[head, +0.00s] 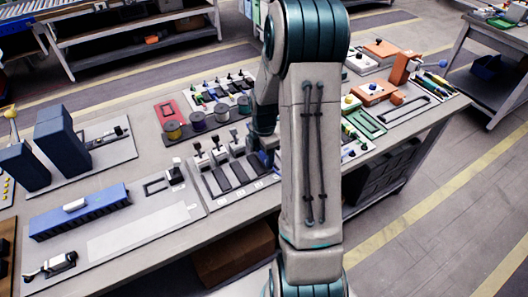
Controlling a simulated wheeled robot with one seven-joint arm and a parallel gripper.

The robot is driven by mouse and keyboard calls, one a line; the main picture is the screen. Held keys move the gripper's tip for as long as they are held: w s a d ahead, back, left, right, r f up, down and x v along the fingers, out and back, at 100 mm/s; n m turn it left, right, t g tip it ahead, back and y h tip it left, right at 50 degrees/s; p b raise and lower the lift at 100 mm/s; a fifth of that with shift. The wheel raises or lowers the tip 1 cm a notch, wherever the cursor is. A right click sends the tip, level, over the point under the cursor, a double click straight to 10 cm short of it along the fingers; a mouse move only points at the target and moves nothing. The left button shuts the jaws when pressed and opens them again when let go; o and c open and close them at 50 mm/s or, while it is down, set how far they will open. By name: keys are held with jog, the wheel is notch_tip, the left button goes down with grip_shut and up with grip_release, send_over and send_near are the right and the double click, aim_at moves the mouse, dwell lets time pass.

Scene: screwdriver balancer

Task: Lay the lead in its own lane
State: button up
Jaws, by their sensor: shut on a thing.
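My gripper (266,156) is partly in view, low over the right end of a grey lane board (205,200). My own upright arm hides most of it, including the fingertips. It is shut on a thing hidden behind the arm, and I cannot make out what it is. The board has several dark lanes, among them a left lane (220,181) and a middle lane (239,172), with small upright clamps at their far ends and white labels at their near ends. The lanes in view look empty. I cannot pick out the lead.
Several spools (197,122) stand behind the lane board. A blue rail block (80,211) lies at the left, with dark blue boxes (58,136) behind it. Orange fixtures (376,93) and a green frame (366,122) are at the right. A bare pale strip (138,234) lies at the front left.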

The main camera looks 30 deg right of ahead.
jog(key=shift+f+b, duration=0.45)
jog(key=shift+f, duration=0.15)
dwell(0.4)
dwell(0.3)
jog(key=o, duration=1)
notch_tip(320, 180, up, 14)
jog(key=shift+f, duration=0.1)
